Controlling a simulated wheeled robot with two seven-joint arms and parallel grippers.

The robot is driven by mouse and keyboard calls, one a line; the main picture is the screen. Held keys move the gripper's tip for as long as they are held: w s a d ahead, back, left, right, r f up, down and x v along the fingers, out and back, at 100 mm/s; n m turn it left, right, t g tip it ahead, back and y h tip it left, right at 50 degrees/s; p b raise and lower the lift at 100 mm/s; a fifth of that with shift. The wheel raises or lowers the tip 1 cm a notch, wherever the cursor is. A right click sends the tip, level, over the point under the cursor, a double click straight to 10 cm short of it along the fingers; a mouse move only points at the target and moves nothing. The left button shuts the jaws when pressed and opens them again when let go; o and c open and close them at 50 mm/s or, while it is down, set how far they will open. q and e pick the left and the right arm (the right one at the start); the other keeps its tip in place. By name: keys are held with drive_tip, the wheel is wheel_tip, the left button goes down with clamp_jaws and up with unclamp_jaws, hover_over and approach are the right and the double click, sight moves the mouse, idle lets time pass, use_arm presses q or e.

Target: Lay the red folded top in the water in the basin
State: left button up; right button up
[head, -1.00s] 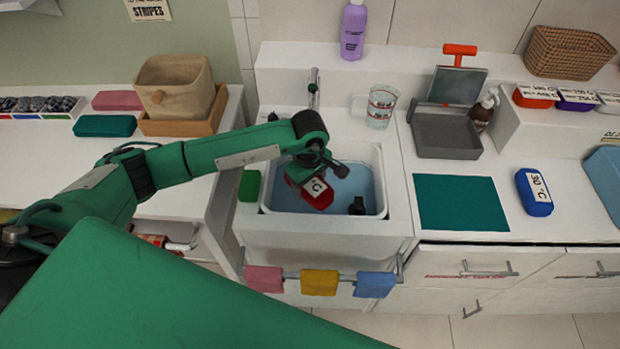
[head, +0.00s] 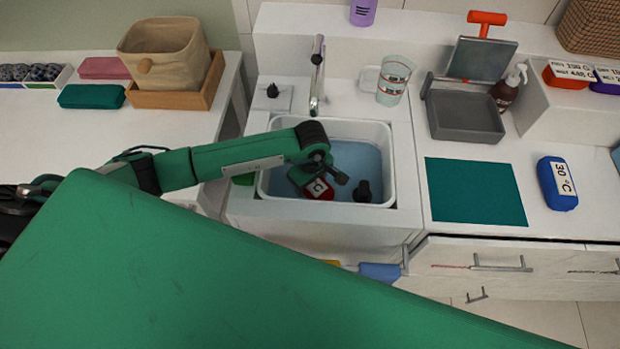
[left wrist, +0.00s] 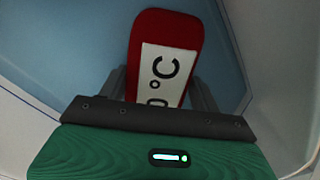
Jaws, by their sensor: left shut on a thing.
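The red folded top (head: 318,190), with a white label ending in "°C", is low inside the white basin (head: 391,165), over or at the blue water (head: 350,158). My left gripper (head: 322,183) is shut on it. In the left wrist view the red top (left wrist: 165,28) sits between the two fingers (left wrist: 160,90), with blue water behind it. I cannot tell whether the top touches the water. My right gripper is not in view.
A dark plug-like thing (head: 363,191) stands in the basin right of the top. The tap (head: 317,75) is behind. A beige bin (head: 163,52) stands left.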

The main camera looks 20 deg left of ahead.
use_arm(q)
drive_tip(key=shift+w+f, duration=0.1)
drive_tip(key=shift+w, duration=0.1)
drive_tip(key=shift+s, duration=0.3)
drive_tip(key=o, duration=1)
drive_tip(key=shift+w, duration=0.15)
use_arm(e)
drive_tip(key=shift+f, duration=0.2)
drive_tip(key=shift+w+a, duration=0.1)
use_arm(q)
drive_tip(key=shift+r, duration=0.2)
wheel_tip(320, 180, up, 12)
drive_tip(key=b, duration=0.2)
drive_tip(key=shift+b, duration=0.4)
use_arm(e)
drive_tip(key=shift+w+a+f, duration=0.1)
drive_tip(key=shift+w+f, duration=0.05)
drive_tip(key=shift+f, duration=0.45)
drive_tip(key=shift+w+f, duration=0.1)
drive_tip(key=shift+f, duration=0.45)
